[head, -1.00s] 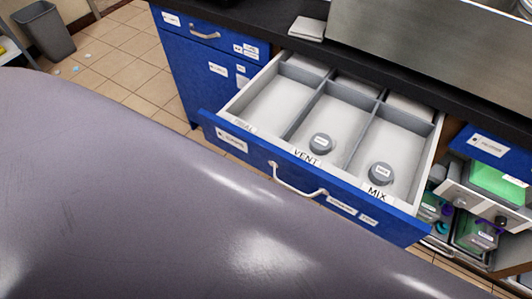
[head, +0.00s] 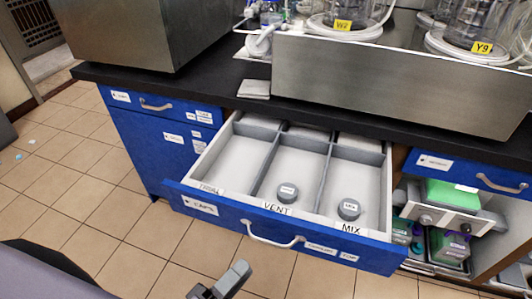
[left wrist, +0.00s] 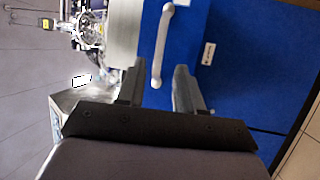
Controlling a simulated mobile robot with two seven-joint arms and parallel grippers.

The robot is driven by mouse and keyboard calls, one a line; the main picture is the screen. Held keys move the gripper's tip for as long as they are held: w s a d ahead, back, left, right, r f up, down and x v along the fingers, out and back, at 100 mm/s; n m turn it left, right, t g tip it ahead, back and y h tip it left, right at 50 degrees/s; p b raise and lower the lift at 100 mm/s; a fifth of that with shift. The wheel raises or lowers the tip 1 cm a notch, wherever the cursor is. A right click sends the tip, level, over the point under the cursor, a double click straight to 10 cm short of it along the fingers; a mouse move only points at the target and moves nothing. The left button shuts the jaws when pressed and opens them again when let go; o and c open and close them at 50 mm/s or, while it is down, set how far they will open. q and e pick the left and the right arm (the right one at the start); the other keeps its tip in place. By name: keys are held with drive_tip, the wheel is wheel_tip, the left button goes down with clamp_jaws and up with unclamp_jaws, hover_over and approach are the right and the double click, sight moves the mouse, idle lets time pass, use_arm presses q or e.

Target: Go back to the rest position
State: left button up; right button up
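My left gripper (head: 225,283) shows at the bottom of the head view, low in front of the open blue drawer and apart from it. In the left wrist view its two fingers (left wrist: 155,85) stand apart with nothing between them. A white handle (left wrist: 162,45) on a blue front lies beyond the fingers. The drawer (head: 388,195) is pulled out and has three compartments. One grey cap (head: 287,192) sits in the VENT compartment and another grey cap (head: 349,209) in the MIX compartment. The left compartment looks empty. My right gripper is not in view.
The black counter (head: 190,90) carries a metal box (head: 150,35) and a steel tray (head: 390,85) with glass vessels. An open shelf (head: 440,215) with bottles is right of the drawer.

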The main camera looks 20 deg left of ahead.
use_arm(q)
drive_tip(key=a+f+m+g+y+p, duration=0.3)
drive_tip(key=a+m+g+y+p, duration=0.2)
drive_tip(key=m, duration=0.9)
drive_tip(key=s+a+g+y, duration=0.1)
drive_tip(key=g, duration=0.1)
drive_tip(key=shift+a+m+g, duration=0.3)
drive_tip(key=shift+a+g, duration=0.1)
